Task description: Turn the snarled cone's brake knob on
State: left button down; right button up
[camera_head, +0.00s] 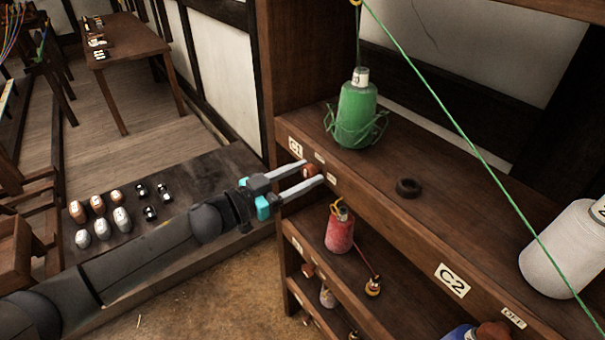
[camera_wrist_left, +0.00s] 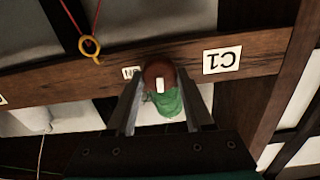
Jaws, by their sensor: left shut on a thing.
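The snarled cone (camera_head: 357,115) is green, with loose loops of yarn around its lower part. It stands on the shelf above the C1 label (camera_head: 296,147), and part of it shows in the left wrist view (camera_wrist_left: 168,103). Its brake knob (camera_head: 309,171) is reddish brown and sits on the shelf's front edge. In the left wrist view the knob (camera_wrist_left: 158,72) carries a white mark, and an ON label (camera_wrist_left: 131,72) is beside it. My left gripper (camera_head: 314,173) is shut on this knob, one finger on each side. My right gripper is not in view.
A dark ring (camera_head: 408,187) lies on the shelf. A white cone (camera_head: 568,250) stands right of it, near the C2 label (camera_head: 453,280). A red cone (camera_head: 340,230) is on the lower shelf. A taut green yarn (camera_head: 455,140) crosses above the shelf.

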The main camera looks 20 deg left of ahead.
pick_arm(q)
jog(key=m, duration=0.3)
jog(key=shift+m, duration=0.4)
jog(key=m, duration=0.4)
jog(key=shift+s+d+m, duration=0.1)
jog(key=shift+m, duration=0.2)
jog(key=m, duration=0.4)
jog(key=shift+f+m, duration=0.15)
jog(key=shift+m, duration=0.15)
jog(key=shift+m+b, duration=0.75)
jog(key=shift+m, duration=1.35)
jog(key=shift+c, duration=1.7)
grip_release()
jog(key=shift+s+f, duration=0.1)
jog(key=b+v, duration=0.2)
jog(key=v, duration=1.3)
